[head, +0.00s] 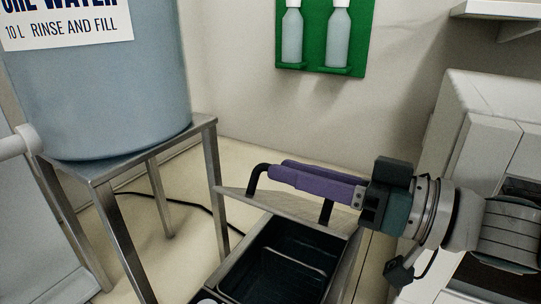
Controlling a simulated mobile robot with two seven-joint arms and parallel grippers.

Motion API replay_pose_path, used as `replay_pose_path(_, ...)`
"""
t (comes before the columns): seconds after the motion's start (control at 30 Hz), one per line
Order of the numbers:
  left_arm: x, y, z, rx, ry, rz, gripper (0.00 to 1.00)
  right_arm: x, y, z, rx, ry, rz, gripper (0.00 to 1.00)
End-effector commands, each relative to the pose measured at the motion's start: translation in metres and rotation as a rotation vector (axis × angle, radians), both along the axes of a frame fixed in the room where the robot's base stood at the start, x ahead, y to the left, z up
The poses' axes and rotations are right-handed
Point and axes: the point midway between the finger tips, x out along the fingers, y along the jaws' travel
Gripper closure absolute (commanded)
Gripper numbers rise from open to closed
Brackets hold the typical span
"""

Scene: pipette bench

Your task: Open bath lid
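The bath (286,264) stands at the bottom centre in the head view, with its dark interior visible from above. Its grey lid (236,197) is raised and tilted at the far side of the opening. A black handle (253,178) stands out from the lid. My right gripper (290,176) reaches in from the right, with its two long purple fingers lying along the handle bar, one on each side. They appear closed around the bar and hide most of it. My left gripper is not in view.
A large blue water container (110,95) stands on a metal stand (209,160) at the left. A green wall rack (318,67) holds two bottles behind. A white cabinet (490,110) is at the right. A black cable (165,199) lies behind the stand.

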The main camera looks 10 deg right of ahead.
Motion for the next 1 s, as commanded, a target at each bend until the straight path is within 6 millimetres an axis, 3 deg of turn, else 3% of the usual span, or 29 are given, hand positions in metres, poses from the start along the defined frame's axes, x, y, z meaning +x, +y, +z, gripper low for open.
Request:
replay_pose_path(0.13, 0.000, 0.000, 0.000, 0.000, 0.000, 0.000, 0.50, -0.001, 0.001, 0.000, 0.001, 0.000, 0.002, 0.56)
replay_pose_path(0.47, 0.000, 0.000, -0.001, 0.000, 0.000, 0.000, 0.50, -0.005, -0.005, -0.001, 0.002, 0.001, 0.003, 0.56)
replay_pose_path(0.8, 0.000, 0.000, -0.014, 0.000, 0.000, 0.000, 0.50, -0.044, -0.057, -0.003, -0.002, 0.003, 0.003, 0.56)
replay_pose_path(1.0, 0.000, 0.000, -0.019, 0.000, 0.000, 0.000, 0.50, -0.057, -0.076, -0.001, 0.001, 0.002, 0.003, 0.56)
